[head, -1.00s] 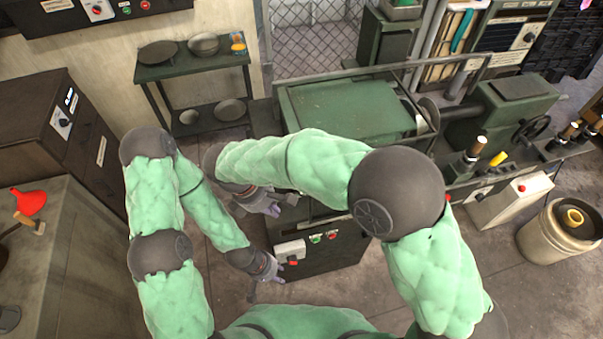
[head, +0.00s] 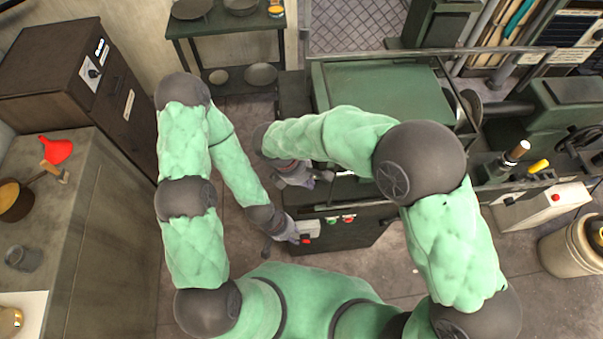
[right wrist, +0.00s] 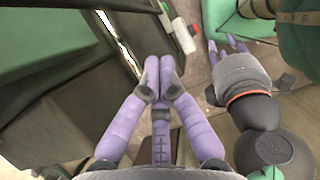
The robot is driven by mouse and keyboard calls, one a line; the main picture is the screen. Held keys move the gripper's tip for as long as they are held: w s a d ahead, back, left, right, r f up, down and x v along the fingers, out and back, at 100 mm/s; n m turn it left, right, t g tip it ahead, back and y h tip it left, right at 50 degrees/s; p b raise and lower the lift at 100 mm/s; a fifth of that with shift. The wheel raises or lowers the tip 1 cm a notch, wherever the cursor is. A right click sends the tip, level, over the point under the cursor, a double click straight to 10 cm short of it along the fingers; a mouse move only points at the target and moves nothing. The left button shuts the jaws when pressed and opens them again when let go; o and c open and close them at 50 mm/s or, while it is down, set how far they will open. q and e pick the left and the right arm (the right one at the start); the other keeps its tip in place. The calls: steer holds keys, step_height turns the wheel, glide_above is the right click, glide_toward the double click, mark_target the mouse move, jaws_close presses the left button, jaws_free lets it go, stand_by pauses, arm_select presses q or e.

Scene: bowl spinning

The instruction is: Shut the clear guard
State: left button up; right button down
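The clear guard's dark frame (head: 440,54) stands over the green lathe at the back right in the head view. Its see-through panel is hard to make out, and I cannot tell its exact angle. My right gripper (head: 328,176) is by the machine's front edge, below the green cover. In the right wrist view its purple fingers (right wrist: 161,66) are together with nothing seen between them. My left gripper (head: 292,236) is low, beside the white switch box (head: 309,230) with a red button. Its fingers look spread in the right wrist view (right wrist: 228,47). My right arm hides part of the lathe.
A green cover (head: 385,88) lies beneath the frame. Tool handles (head: 517,152) stand on the lathe's right side. A bucket (head: 570,250) is at the right. A shelf with pans (head: 230,28) and a grey bench (head: 85,205) are at the left. Floor shows between bench and machine.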

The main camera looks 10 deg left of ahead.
steer(key=shift+w+d, duration=0.3)
steer(key=shift+d, duration=0.65)
steer(key=shift+w+d, duration=0.3)
steer(key=shift+d, duration=0.6)
steer(key=shift+d, duration=0.15)
